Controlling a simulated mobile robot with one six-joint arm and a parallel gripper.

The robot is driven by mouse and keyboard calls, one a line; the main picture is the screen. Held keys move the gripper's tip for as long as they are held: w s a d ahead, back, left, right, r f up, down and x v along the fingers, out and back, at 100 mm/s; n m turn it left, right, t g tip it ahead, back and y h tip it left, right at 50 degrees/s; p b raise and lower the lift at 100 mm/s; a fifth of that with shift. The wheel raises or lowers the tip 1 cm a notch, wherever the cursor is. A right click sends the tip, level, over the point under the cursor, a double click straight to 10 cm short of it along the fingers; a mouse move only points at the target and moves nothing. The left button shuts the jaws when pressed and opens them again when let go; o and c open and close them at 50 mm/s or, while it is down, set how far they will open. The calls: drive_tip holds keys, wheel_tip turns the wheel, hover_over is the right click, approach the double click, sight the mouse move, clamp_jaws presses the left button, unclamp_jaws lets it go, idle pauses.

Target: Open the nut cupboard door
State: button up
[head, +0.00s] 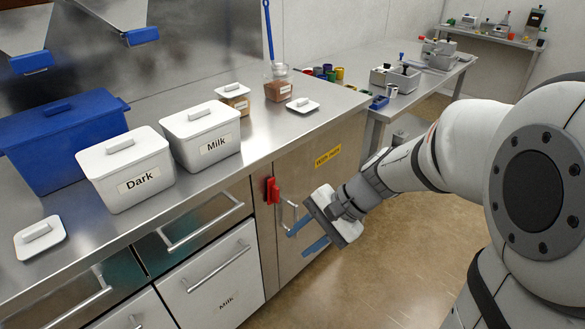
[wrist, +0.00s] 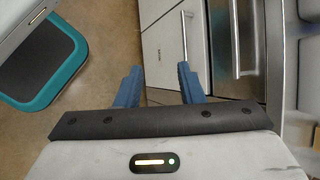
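The nut cupboard door (head: 328,185) is a steel panel under the counter's right end, with a yellow label (head: 328,156) and a metal handle (head: 283,214) near its left edge. It looks closed. A red latch-like piece (head: 272,190) sits at the upper left of the handle. My gripper (head: 307,235) is in front of the door, its blue fingers pointing left, just right of the handle. In the wrist view my gripper (wrist: 160,85) has its fingers wide apart with nothing between them. I cannot tell whether a finger touches the door handle.
Left of the door are a steel drawer (head: 208,228) and a white drawer marked Milk (head: 226,285), each with a bar handle. White Dark (head: 128,172) and Milk (head: 203,138) bins stand on the counter. The floor (head: 400,260) right of the door is clear.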

drive_tip(key=w+a+f+m+t+y+b, duration=0.1)
drive_tip(key=w+a+f+m+y+b, duration=0.2)
drive_tip(key=w+f+b, duration=0.4)
drive_tip(key=m+t+y+b, duration=0.1)
drive_tip(key=m+t+b, duration=1.05)
drive_tip(key=m, duration=0.45)
approach(298, 215)
drive_tip(key=x, duration=0.3)
drive_tip(key=shift+t, duration=0.35)
drive_tip(key=b+x, duration=0.1)
drive_tip(key=x, duration=0.6)
drive_tip(key=shift+w+a+f+b, duration=0.15)
drive_tip(key=shift+w+a+b, duration=0.05)
drive_tip(key=shift+a+b, duration=0.1)
clamp_jaws()
